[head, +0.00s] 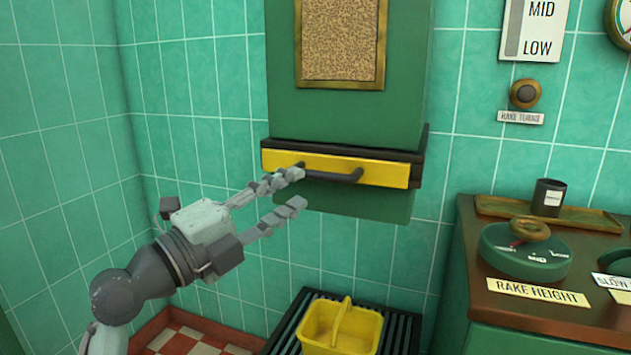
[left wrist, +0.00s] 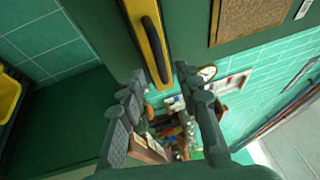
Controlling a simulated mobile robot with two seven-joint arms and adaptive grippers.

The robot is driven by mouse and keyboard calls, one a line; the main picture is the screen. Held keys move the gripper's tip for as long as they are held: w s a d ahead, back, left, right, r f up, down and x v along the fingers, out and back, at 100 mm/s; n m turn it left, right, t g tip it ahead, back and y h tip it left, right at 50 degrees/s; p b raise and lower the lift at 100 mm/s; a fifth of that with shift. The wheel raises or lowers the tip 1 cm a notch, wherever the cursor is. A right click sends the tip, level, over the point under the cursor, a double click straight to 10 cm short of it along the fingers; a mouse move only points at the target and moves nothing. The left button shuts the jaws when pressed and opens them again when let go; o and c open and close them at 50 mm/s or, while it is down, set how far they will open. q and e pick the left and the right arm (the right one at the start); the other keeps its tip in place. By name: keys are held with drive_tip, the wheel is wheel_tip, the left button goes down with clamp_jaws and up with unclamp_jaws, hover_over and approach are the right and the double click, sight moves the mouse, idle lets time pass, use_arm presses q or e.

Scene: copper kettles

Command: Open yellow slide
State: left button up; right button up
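The yellow slide (head: 390,172) is a flat drawer front set in a dark frame on the green wall cabinet. It sits flush in the frame and has a dark bar handle (head: 335,175). My left gripper (head: 299,188) is open and empty, its fingertips near the left end of the handle. Whether a finger touches the handle cannot be told. In the left wrist view, the slide (left wrist: 139,40) and its handle (left wrist: 155,50) lie just beyond the open fingers (left wrist: 157,82). My right gripper is not in view.
A yellow basket (head: 340,325) stands on a dark slatted rack (head: 405,325) below the cabinet (head: 350,120). A brown-topped counter (head: 500,290) at right carries a green dial (head: 525,250) and a black cup (head: 548,197). Tiled wall lies left of the cabinet.

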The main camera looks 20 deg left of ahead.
sight(316, 178)
use_arm(q)
drive_tip(key=shift+b+x, duration=0.85)
drive_tip(key=shift+x, duration=0.15)
drive_tip(key=p+x, duration=0.1)
drive_tip(key=x, duration=0.2)
drive_tip(key=shift+w+d+r, duration=0.1)
drive_tip(key=shift+x, duration=0.75)
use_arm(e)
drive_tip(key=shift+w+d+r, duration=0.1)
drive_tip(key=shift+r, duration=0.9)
use_arm(q)
clamp_jaws()
